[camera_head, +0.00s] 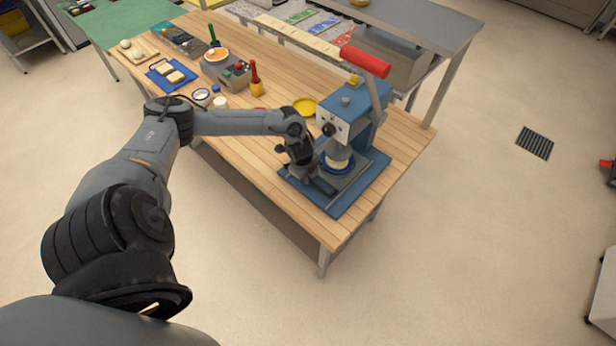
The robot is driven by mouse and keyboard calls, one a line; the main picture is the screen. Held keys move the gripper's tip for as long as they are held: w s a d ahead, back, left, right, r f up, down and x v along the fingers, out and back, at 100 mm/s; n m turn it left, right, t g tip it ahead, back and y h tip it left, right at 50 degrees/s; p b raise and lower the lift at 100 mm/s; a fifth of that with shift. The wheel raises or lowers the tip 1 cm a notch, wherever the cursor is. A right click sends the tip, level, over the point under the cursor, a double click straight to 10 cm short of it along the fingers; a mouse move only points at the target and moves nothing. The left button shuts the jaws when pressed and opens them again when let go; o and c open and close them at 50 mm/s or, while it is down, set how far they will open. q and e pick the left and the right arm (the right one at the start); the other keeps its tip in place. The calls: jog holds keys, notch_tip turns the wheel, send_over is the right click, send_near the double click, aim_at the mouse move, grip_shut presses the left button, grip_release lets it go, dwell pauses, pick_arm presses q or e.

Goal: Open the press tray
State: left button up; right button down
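The blue press (350,115) stands at the right front corner of the wooden table, with a long lever ending in a red handle (366,61) above it. Its tray (339,168) with a round pale plate lies low on the blue base (346,202), under the press head. My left gripper (316,186) reaches down at the front left of the base, close beside the tray. Its fingers are small and dark, so I cannot tell whether they touch the tray or are open. My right gripper is not in view.
The wooden table (290,82) also holds a yellow dish (304,107) behind the press, a red-handled brush (256,80), a grey scale (226,72) and a blue tray with bread (170,75).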

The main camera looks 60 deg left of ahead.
pick_arm(q)
jog(key=shift+w+f, duration=0.1)
jog(key=shift+f, duration=0.3)
grip_shut()
